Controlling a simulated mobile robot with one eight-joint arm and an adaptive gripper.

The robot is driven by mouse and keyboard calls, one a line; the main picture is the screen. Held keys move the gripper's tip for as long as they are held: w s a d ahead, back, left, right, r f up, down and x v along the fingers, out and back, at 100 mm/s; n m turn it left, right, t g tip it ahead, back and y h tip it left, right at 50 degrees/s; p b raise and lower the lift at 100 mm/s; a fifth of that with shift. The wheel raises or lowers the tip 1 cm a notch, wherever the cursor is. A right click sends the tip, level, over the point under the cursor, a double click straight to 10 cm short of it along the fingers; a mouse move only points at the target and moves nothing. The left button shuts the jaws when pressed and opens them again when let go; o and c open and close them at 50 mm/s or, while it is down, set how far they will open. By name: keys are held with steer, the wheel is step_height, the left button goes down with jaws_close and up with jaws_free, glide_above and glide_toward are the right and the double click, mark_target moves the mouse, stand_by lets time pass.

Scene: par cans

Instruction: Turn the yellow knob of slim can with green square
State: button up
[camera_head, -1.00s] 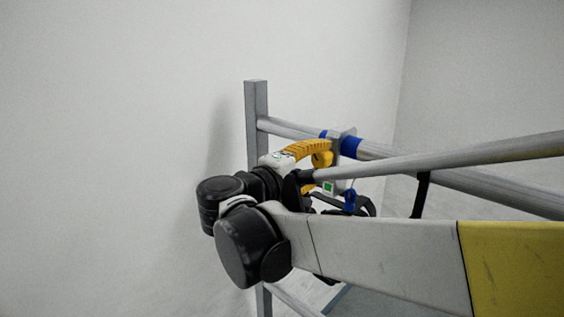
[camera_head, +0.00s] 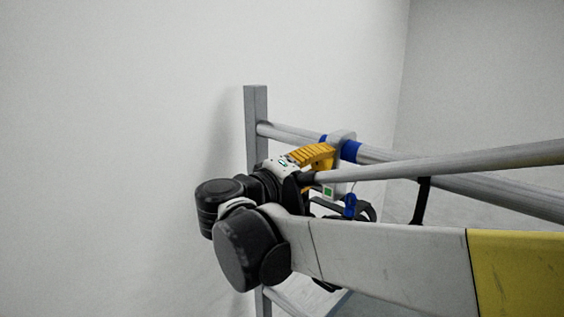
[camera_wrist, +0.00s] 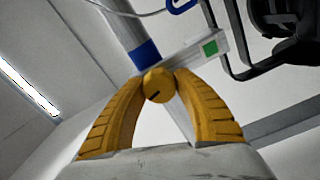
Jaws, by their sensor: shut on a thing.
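The yellow knob (camera_wrist: 158,84) is round with a dark slot and sits between my fingertips in the wrist view. My gripper (camera_wrist: 160,79) has two yellow ribbed fingers, shut on the knob from both sides. In the head view my gripper (camera_head: 327,158) is at the clamp on the rail, and its finger hides the knob. The green square (camera_wrist: 210,48) is on a pale grey bracket (camera_wrist: 190,58) beside the knob. The green square also shows in the head view (camera_head: 328,191). The slim can (camera_wrist: 273,30) is black and partly cut off at the top right.
A metal rail (camera_head: 285,132) with blue bands (camera_head: 351,150) runs behind my gripper to a grey post (camera_head: 257,130). A black yoke (camera_wrist: 236,62) is close to the right of the bracket. A blue clip (camera_head: 350,206) hangs below. The pale wall is behind.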

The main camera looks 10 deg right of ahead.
steer(key=o, duration=1.2)
steer(key=v, duration=1.2)
